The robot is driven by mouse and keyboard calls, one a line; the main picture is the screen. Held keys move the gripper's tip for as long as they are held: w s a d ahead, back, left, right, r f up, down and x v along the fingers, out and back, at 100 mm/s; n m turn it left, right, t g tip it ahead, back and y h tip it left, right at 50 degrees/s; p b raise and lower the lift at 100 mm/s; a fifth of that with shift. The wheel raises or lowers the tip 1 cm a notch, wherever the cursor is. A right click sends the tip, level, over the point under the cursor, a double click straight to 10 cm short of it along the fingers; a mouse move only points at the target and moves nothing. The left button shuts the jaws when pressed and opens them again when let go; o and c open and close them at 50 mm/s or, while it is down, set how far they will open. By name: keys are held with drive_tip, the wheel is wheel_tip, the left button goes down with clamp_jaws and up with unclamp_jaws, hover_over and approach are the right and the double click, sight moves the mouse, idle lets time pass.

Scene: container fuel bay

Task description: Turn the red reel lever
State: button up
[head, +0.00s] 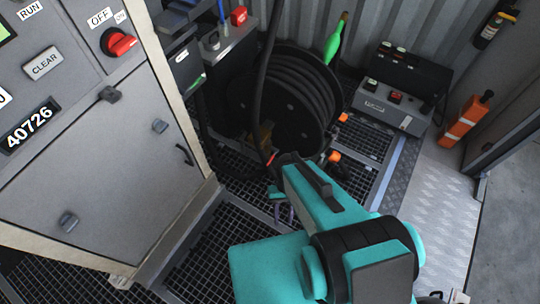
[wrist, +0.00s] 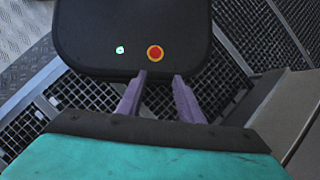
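The black hose reel (head: 285,95) stands on the grating at the back centre in the head view. A small red piece (head: 271,158) shows low at its front, beside my arm; I cannot tell whether it is the red reel lever. My arm covers part of the reel's lower front. My gripper (head: 284,212) has purple fingers pointing down over the grating, in front of the reel and apart from it. In the wrist view my gripper (wrist: 159,78) is open, with nothing between its fingers. No reel lever can be made out there.
A grey cabinet (head: 130,175) with a red switch (head: 121,43) fills the left. Orange fittings (head: 335,156) sit right of the reel. A grey control box (head: 392,105) and an orange canister (head: 464,122) stand at the right. Open grating lies below the gripper.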

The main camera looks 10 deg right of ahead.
drive_tip(key=d+r+h+p, duration=0.1)
drive_tip(key=d+r+p, duration=0.2)
drive_tip(key=r+p, duration=0.7)
drive_tip(key=shift+s+d+r+n+h+p, duration=0.15)
drive_tip(key=shift+s+r+n+h+p, duration=0.1)
drive_tip(key=shift+s+n+h+p, duration=0.2)
